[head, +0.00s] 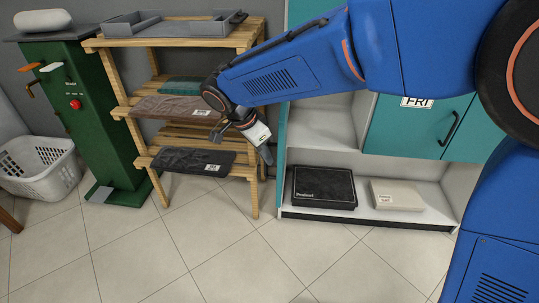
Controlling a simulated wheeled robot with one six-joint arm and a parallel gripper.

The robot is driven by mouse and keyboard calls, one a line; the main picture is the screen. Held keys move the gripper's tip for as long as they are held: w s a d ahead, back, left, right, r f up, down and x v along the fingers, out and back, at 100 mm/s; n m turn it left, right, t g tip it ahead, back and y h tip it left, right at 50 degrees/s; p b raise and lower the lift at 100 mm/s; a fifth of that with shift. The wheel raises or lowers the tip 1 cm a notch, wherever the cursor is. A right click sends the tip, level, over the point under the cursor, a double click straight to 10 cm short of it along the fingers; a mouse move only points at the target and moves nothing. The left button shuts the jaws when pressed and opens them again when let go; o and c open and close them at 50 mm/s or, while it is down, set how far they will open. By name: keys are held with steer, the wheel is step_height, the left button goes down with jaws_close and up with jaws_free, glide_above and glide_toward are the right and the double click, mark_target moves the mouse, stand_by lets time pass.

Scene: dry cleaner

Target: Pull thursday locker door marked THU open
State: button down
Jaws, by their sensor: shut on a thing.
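The teal locker stands right of centre. Its compartment (322,122) left of the door marked FRI (408,128) is open, showing a pale interior. A teal panel (281,140) stands nearly edge-on at that compartment's left side, like the THU door swung out. No THU label shows. My gripper (266,152) is at the panel's left side, its dark fingers pointing down toward it. It is shut on what appears to be the door's handle, which the fingers hide. The FRI door is closed, with a dark handle.
A wooden shelf (181,131) with folded garments stands close left of my gripper. A black box (324,187) and a pale box (397,195) lie in the locker's bottom. A green machine and a white basket (40,168) stand far left. The tiled floor in front is clear.

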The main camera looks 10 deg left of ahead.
steer(key=shift+w, duration=0.15)
steer(key=c, duration=1.8)
jaws_free()
steer(key=shift+c, duration=0.2)
steer(key=v, duration=1.7)
steer(key=shift+r, duration=0.25)
